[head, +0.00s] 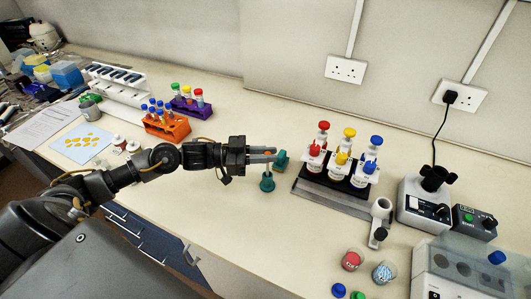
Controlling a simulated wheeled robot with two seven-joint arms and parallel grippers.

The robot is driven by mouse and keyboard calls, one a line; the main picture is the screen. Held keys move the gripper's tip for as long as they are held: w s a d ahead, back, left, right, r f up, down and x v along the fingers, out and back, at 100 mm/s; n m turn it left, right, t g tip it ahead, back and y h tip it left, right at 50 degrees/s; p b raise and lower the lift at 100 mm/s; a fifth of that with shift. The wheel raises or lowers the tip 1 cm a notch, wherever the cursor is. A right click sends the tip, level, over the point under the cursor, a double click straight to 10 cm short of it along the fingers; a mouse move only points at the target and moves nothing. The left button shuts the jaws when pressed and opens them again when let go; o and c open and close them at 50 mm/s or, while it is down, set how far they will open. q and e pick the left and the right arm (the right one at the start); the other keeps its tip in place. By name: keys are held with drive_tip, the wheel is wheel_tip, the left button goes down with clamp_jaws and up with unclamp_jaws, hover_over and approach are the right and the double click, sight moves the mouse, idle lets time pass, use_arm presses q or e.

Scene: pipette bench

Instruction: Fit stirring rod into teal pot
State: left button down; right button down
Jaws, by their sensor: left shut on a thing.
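My left gripper (264,155) reaches in from the left over the middle of the bench. Its fingers point right and are shut on the thin stirring rod (268,172), of which only a short piece shows below the fingers. A small teal pot (267,184) stands on the bench just below the fingertips, in line with the rod. I cannot tell whether the rod's lower end is inside the pot or just above it. A second teal piece (282,158) shows just beyond the fingertips, partly hidden by them. My right gripper is out of view.
A rack of bottles with red, yellow and blue tops (344,165) stands right of the gripper. An orange tube rack (167,129) and a purple rack (191,107) stand at the left. Grey devices (424,205) stand at the right. Bench in front of the pot is clear.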

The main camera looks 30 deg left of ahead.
use_arm(q)
drive_tip(key=shift+f, duration=0.15)
idle(0.3)
drive_tip(key=shift+f+b, duration=0.8)
drive_tip(key=shift+f, duration=0.7)
drive_tip(key=c, duration=1.3)
unclamp_jaws()
drive_tip(key=shift+a, duration=0.1)
drive_tip(key=shift+s+a+f, duration=0.15)
drive_tip(key=shift+s+a, duration=0.05)
drive_tip(key=shift+a, duration=0.1)
drive_tip(key=shift+b+v, duration=1.3)
drive_tip(key=shift+v, duration=3.7)
